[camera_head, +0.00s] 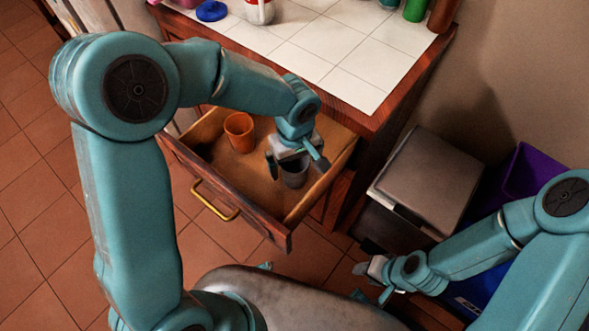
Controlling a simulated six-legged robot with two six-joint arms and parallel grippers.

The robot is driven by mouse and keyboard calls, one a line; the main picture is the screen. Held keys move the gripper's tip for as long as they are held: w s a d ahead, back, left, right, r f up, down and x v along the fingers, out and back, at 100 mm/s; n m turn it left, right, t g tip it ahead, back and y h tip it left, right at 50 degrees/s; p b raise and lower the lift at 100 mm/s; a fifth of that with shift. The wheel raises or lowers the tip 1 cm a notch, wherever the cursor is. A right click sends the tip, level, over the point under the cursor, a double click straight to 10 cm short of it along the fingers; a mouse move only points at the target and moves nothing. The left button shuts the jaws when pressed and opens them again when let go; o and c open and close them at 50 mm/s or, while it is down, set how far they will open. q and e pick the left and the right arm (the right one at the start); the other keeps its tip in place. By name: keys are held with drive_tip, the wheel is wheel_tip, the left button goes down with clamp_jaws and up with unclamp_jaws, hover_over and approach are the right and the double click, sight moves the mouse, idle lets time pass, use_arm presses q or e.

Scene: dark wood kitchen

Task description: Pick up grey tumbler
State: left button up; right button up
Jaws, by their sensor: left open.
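The grey tumbler (294,174) stands upright in the open drawer (228,179), toward its right side. My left gripper (296,164) points down into the drawer right over the tumbler. Its jaws are open, with one finger to each side of the tumbler's rim; I cannot tell whether they touch it. The gripper hides part of the tumbler's top. My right gripper (372,279) is low at the right, outside the drawer and away from the tumbler; its jaw opening is unclear.
An orange cup (239,132) stands left of the tumbler in the drawer. The drawer front has a brass handle (214,202). A tiled counter (335,45) overhangs behind. A grey lidded bin (432,180) and a purple bin (531,172) stand at the right.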

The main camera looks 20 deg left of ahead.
use_arm(q)
drive_tip(key=c, duration=1)
drive_tip(key=shift+r, duration=0.1)
